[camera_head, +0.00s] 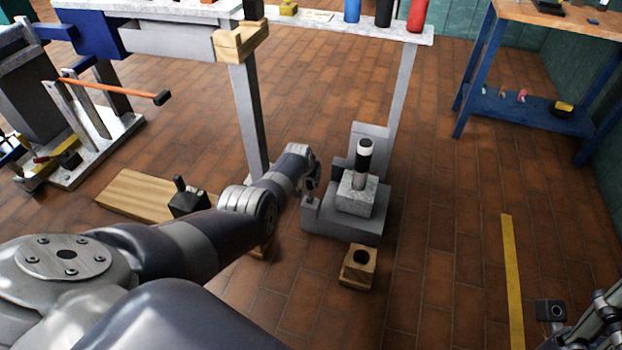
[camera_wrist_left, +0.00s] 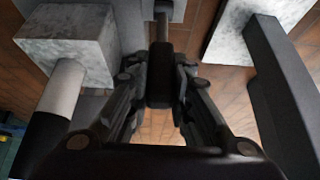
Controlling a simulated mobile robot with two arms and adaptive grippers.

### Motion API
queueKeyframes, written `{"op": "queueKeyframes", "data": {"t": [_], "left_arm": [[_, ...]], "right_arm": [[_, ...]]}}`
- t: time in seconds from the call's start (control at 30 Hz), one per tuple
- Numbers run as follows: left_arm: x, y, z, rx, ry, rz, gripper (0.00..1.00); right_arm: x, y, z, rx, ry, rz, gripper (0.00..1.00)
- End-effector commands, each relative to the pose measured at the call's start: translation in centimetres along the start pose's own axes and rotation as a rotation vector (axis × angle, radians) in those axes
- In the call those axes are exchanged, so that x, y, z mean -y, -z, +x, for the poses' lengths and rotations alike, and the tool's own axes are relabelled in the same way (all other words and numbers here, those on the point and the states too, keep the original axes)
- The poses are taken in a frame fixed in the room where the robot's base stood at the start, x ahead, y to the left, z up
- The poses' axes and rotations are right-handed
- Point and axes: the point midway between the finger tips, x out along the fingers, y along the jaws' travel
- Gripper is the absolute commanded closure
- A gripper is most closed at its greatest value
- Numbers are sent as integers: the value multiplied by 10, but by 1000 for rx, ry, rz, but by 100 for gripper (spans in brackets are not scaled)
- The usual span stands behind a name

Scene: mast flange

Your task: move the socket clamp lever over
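The grey socket clamp fixture (camera_head: 342,222) stands on the floor in the middle of the head view. A post with a white and black top (camera_head: 365,158) stands upright in its pale block (camera_head: 357,194); both also show at the left of the left wrist view. My left gripper (camera_head: 312,182) is at the fixture's left side. In the left wrist view, a lever with a dark grip (camera_wrist_left: 160,85) and grey shaft lies between the left gripper's fingers (camera_wrist_left: 160,72), which sit close against both sides. Part of my right gripper (camera_head: 598,318) shows at the lower right; its fingertips are cut off.
A wooden block with a hole (camera_head: 358,265) lies just in front of the fixture. A wooden board (camera_head: 140,195) with a black block (camera_head: 188,200) lies to the left. A bench (camera_head: 345,28) stands behind, a blue-legged table (camera_head: 545,110) at right. Floor right of the fixture is clear.

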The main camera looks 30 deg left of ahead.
Motion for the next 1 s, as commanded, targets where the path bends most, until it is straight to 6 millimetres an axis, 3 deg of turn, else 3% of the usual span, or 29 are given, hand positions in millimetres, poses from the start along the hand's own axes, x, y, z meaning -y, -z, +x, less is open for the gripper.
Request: {"op": "queueKeyframes", "data": {"t": [0.03, 0.1, 0.57, 1.0], "left_arm": [[0, 2, 0, -5, 0, 0, 72], [0, 2, 0, -4, 0, 0, 60], [0, 1, -2, -3, 1, 0, 60], [0, 1, -23, -4, 1, 0, 60]], "right_arm": [[0, 0, 0, 0, 0, 0, 60], [0, 0, 0, 0, 0, 0, 60], [0, 0, 0, 0, -1, -1, 60], [0, 0, 0, 0, 0, 0, 60]]}}
